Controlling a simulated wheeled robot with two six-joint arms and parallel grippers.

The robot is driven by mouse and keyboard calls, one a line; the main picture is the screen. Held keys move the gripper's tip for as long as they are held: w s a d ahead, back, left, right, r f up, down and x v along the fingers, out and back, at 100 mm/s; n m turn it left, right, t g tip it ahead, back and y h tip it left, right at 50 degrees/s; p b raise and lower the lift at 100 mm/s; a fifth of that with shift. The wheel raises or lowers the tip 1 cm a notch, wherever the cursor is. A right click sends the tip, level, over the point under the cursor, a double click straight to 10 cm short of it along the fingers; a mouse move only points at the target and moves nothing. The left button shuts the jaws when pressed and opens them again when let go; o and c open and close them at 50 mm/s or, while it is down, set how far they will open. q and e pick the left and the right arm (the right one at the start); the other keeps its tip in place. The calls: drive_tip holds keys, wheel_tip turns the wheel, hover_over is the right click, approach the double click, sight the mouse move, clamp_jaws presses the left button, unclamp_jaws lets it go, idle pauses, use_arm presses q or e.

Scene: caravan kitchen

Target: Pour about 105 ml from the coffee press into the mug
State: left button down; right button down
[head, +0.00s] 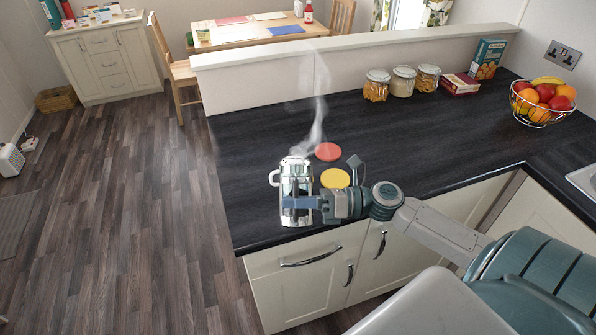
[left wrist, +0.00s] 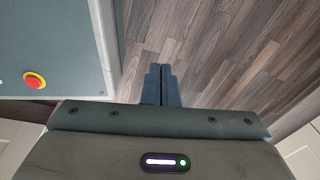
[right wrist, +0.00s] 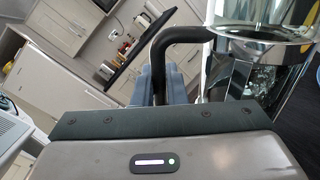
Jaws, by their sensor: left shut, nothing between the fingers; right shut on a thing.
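The coffee press (head: 296,186) is a shiny chrome and glass vessel near the left front end of the dark counter. In the right wrist view its clear rim and chrome body (right wrist: 240,70) fill the upper right. My right gripper (head: 300,202) is shut on its black handle (right wrist: 178,36). A white handle and rim, which look like the mug (head: 273,178), show at the press's left; the rest is hidden behind the press. Steam rises above them. I see no stream of liquid. My left gripper (left wrist: 161,72) is shut and empty above the wooden floor.
A red coaster (head: 328,151) and a yellow coaster (head: 335,178) lie right of the press. Storage jars (head: 402,82), boxes (head: 487,60) and a fruit bowl (head: 542,103) stand farther back. The counter's middle (head: 430,130) is clear. Its left edge is close to the press.

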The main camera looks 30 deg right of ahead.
drive_tip(key=shift+w, duration=0.1)
drive_tip(key=shift+w+a, duration=0.15)
drive_tip(key=shift+w, duration=0.05)
drive_tip(key=shift+a, duration=0.1)
drive_tip(key=shift+s, duration=0.1)
use_arm(q)
drive_tip(key=shift+w+a, duration=0.25)
drive_tip(key=shift+w, duration=0.45)
drive_tip(key=shift+s, duration=0.1)
drive_tip(key=shift+s+d, duration=0.1)
drive_tip(key=shift+s, duration=0.15)
drive_tip(key=shift+d+f, duration=0.1)
drive_tip(key=shift+f, duration=0.1)
use_arm(e)
drive_tip(key=shift+f, duration=0.2)
